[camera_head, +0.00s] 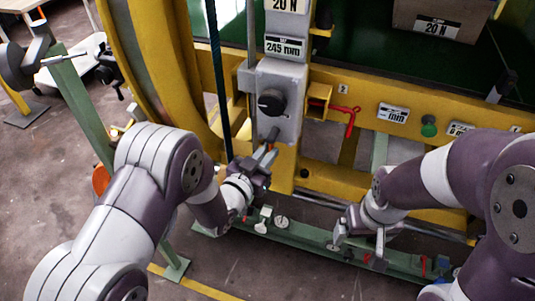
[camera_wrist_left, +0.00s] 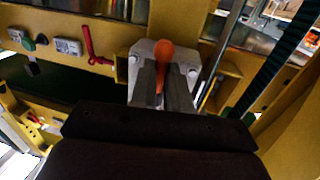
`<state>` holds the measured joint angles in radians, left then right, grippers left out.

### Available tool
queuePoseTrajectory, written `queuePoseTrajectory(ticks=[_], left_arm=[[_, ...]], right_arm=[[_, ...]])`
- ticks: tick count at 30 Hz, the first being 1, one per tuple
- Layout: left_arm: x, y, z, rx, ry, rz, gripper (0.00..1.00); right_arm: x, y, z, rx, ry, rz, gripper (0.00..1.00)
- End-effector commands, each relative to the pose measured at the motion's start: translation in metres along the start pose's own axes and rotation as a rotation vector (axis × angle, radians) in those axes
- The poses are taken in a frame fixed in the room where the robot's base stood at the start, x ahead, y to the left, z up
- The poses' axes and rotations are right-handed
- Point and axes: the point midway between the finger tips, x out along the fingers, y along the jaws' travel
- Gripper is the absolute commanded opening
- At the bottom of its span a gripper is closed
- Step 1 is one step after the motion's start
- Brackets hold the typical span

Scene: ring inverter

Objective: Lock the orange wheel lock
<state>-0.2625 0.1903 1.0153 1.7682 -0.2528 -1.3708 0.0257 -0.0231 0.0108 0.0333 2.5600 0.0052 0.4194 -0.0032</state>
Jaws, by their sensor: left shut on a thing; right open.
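The orange wheel lock (camera_wrist_left: 165,52) is a small rounded orange handle on a light grey plate, seen in the left wrist view. Only a little orange shows in the head view, below the grey box with the black knob (camera_head: 271,102). My left gripper (camera_head: 266,156) is at this handle, under the box. In the left wrist view its two grey fingers (camera_wrist_left: 162,82) are shut on the handle from both sides, its rounded top showing above them. My right gripper (camera_head: 360,250) is open and apart, low over the green rail at the right.
A yellow frame (camera_head: 368,122) carries a red lever (camera_head: 348,119), labels and a green button (camera_head: 429,126) right of the grey box. A dark cable (camera_head: 217,80) hangs left of it. A green rail (camera_head: 310,236) runs along the floor. Open floor lies in front.

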Motion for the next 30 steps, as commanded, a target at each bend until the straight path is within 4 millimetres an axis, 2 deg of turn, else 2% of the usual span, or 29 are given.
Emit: queuePoseTrajectory(ticks=[1,2,3,13,17,24,30], left_arm=[[0.000,0.000,0.000,0.001,0.000,0.000,0.25],[0.000,0.000,0.000,0.001,0.000,0.000,0.35],[0.000,0.000,0.000,0.001,0.000,-0.001,0.41],[-0.006,0.000,0.000,-0.001,0.000,-0.001,0.41],[-0.032,-0.001,0.000,-0.002,-0.003,-0.003,0.41],[-0.097,-0.001,0.000,-0.001,-0.002,-0.004,0.41],[-0.124,-0.001,0.000,0.000,0.000,-0.002,0.41]], right_arm=[[0.000,0.000,0.000,0.000,0.000,0.000,0.91],[0.000,0.000,0.000,0.000,0.000,0.000,0.91],[0.000,0.000,0.000,0.000,0.000,0.000,0.91],[-0.001,0.000,0.000,0.000,0.000,0.000,0.91],[-0.002,0.000,0.000,0.000,0.000,0.000,0.91],[-0.005,0.000,-0.001,0.000,0.000,0.000,0.91],[-0.005,0.000,-0.001,0.000,0.000,0.000,0.91]])
